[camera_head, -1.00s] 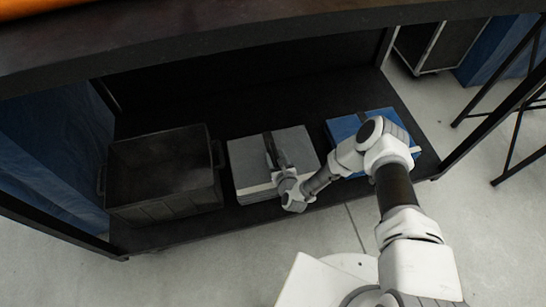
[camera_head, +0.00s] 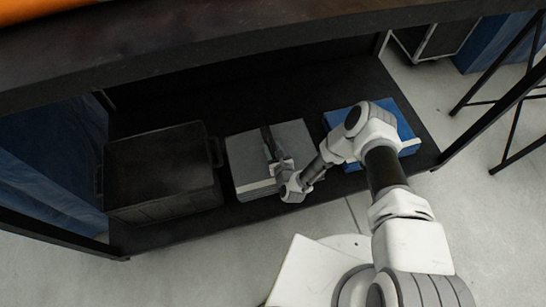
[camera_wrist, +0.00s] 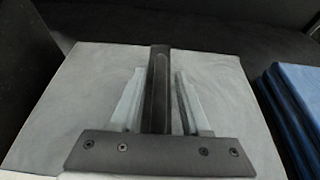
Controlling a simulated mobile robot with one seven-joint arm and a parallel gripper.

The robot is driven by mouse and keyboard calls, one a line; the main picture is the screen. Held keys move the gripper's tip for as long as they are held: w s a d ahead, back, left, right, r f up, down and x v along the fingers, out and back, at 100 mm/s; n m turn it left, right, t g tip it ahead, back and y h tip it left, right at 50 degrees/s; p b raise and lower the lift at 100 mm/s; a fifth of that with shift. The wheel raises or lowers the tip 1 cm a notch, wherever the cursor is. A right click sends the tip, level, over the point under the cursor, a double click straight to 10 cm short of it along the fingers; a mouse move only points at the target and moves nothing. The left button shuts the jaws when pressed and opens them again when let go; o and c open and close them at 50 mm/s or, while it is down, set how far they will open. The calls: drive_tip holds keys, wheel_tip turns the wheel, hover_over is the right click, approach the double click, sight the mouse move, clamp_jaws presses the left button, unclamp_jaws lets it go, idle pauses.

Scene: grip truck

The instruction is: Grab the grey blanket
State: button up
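The grey blanket (camera_head: 292,139) is a folded, flat stack with a pale band along its front, lying on the dark lower shelf between a black crate and a blue stack. A dark strap (camera_head: 266,134) crosses its top. My gripper (camera_head: 273,153) is over the blanket's top. In the wrist view the grey blanket (camera_wrist: 85,80) fills the middle, and the strap (camera_wrist: 159,75) runs between the two fingers of my gripper (camera_wrist: 160,70). The fingers are apart, one on each side of the strap, with visible gaps. Contact with the blanket cannot be told.
The black crate (camera_head: 160,205) stands to the left on the shelf. A blue folded stack (camera_head: 402,128) lies to the right, partly behind my arm. The upper shelf (camera_head: 250,38) overhangs from above. Dark stand legs (camera_head: 515,130) are at the right; the floor in front is clear.

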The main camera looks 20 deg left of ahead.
clamp_jaws()
drive_tip(key=shift+w+a+r, duration=0.1)
drive_tip(key=shift+r, duration=0.05)
idle(1.0)
